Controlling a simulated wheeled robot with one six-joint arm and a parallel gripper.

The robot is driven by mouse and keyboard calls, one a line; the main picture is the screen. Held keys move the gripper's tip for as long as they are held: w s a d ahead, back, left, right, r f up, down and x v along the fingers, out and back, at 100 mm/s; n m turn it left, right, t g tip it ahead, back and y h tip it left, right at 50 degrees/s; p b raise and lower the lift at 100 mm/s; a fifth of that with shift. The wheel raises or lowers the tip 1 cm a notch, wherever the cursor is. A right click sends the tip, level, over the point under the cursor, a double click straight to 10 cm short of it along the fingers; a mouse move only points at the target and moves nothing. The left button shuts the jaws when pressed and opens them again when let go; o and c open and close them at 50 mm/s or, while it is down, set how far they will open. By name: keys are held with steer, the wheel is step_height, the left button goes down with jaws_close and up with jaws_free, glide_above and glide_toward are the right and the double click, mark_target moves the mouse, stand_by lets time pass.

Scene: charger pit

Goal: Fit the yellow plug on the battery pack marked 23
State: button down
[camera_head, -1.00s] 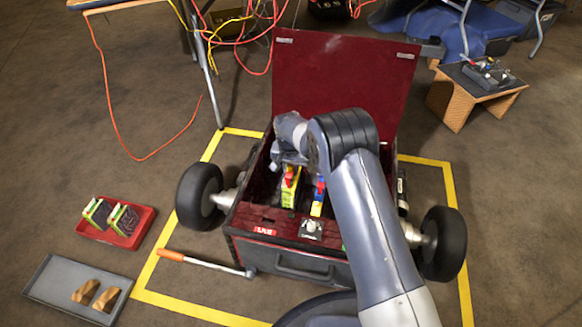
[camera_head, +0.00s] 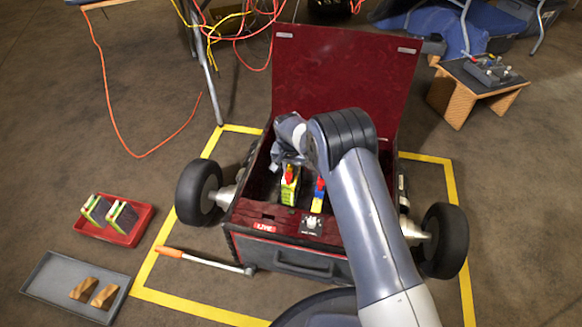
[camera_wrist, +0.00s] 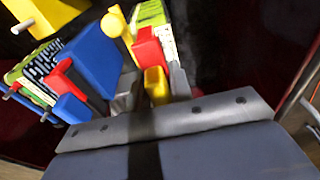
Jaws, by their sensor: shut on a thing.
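My gripper (camera_head: 289,160) is low inside the open dark-red box, over a battery pack with a yellow-green label (camera_head: 288,193). Its jaws are shut; the wrist view shows a small yellow plug (camera_wrist: 156,86) at the grey gripper edge, beside a red block (camera_wrist: 149,48) and the green-labelled pack (camera_wrist: 152,14). The jaw tips and the plug's seating are hidden. A second pack (camera_wrist: 35,72), with red and blue connectors, is at the left in the wrist view. A large blue block (camera_wrist: 92,60) lies between them. No number 23 is readable.
The box (camera_head: 286,262) has a raised lid (camera_head: 345,70) behind and wheels at both sides. A red tray (camera_head: 135,237) with two packs and a grey tray (camera_head: 50,283) with wooden blocks lie left. An orange-handled lever (camera_head: 200,258) lies in front. Cables hang behind.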

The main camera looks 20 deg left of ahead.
mark_target(290, 166)
steer(key=shift+f, duration=0.15)
steer(key=c, duration=1.2)
jaws_free()
steer(key=shift+d, duration=0.1)
steer(key=shift+f, duration=0.1)
steer(key=r+p, duration=0.1)
steer(key=r, duration=0.2)
steer(key=s+r+p, duration=0.1)
steer(key=r+p, duration=0.1)
steer(key=r, duration=0.2)
steer(key=r+p, duration=0.1)
steer(key=r, duration=0.3)
steer(key=shift+s+p, duration=0.15)
steer(key=shift+p, duration=0.15)
steer(key=f+b, duration=0.1)
steer(key=f, duration=0.2)
steer(key=w+f+b, duration=0.1)
steer(key=f+b, duration=0.1)
steer(key=f, duration=0.2)
steer(key=f+b, duration=0.1)
steer(key=f, duration=0.2)
steer(key=shift+w+f+b, duration=0.15)
steer(key=shift+f+b, duration=0.25)
steer(key=shift+r+p, duration=0.35)
steer(key=shift+r, duration=0.15)
